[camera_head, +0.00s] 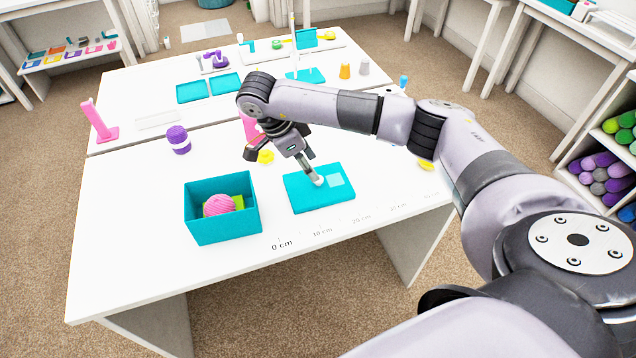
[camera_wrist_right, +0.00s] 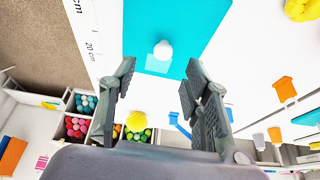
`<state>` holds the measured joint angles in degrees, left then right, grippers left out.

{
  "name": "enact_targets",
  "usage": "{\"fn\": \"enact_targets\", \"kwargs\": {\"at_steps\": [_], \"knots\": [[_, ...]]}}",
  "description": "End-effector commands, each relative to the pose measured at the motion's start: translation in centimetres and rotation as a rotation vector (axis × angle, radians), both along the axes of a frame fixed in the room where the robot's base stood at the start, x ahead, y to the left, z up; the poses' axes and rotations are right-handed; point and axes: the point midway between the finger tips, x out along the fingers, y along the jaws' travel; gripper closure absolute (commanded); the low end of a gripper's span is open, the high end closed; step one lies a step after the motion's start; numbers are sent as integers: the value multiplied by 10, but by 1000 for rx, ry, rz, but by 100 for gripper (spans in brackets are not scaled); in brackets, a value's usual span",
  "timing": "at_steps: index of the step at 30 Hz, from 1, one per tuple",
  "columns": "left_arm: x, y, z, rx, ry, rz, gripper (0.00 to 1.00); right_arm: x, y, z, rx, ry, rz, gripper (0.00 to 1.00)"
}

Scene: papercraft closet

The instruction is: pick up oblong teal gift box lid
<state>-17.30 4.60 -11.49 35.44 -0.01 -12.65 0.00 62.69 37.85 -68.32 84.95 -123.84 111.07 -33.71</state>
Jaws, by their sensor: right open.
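The oblong teal gift box lid (camera_head: 318,200) lies flat on the white table, right of an open teal box (camera_head: 222,222). A small white knob (camera_wrist_right: 162,50) and a paler square (camera_wrist_right: 155,66) show on the lid's top. In the right wrist view the lid (camera_wrist_right: 190,30) fills the upper middle. My right gripper (camera_wrist_right: 161,75) is open, its fingers apart on either side of the knob in that view. In the head view the right gripper (camera_head: 312,170) is over the lid; contact cannot be told. My left gripper is out of view.
The teal box holds a pink ball (camera_head: 220,202) and something yellow-green. A purple jar-like item (camera_head: 178,140), a yellow piece (camera_head: 265,156) and a pink item (camera_head: 250,127) stand behind. Printed centimetre marks run along the front edge. Table left of the box is clear.

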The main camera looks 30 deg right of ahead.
Motion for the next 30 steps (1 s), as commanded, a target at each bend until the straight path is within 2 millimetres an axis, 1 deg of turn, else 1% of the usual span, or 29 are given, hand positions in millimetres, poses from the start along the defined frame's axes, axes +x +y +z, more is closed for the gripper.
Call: {"fn": "enact_targets", "kwargs": {"at_steps": [1, 2, 5, 11, 13, 16, 24, 30], "knots": [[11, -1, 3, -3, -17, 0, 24, -1, -2, -3, 0, 2, -1, 56], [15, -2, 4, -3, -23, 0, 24, -1, -2, -5, -1, 1, 0, 56], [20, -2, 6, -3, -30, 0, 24, -1, -4, -9, 0, 1, 1, 56], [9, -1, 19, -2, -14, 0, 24, -1, -15, -35, -1, 4, -1, 56], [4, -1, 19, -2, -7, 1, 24, -2, -19, -45, 1, 4, 0, 56], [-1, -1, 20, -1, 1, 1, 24, -2, -22, -53, 0, 1, 1, 56], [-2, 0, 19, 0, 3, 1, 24, -2, -22, -56, 1, -1, 1, 57], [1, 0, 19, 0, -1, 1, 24, -2, -22, -55, 1, -1, 1, 70]]}}
